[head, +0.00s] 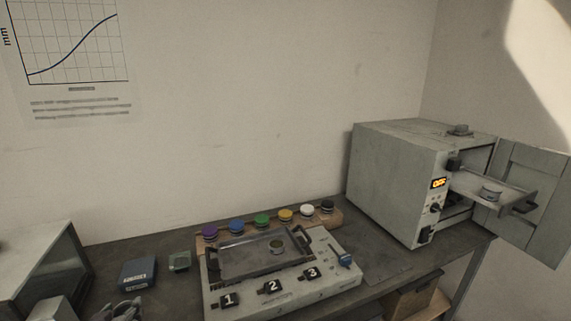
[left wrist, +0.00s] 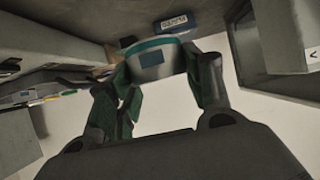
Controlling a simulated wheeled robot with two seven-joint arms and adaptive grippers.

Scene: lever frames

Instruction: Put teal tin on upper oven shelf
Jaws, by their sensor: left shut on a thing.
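The teal tin (left wrist: 155,62), pale with a teal rim and a blue label, is between the fingers of my left gripper in the left wrist view. My left gripper (left wrist: 160,75) is shut on it. In the head view my left gripper (head: 122,309) shows only partly at the bottom left edge, and I cannot make out the tin there. The oven (head: 395,180) stands at the right with its door (head: 535,200) open. My right gripper is not in view.
A blue box (head: 138,273) and a grey-green block (head: 180,262) lie left of the panel.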

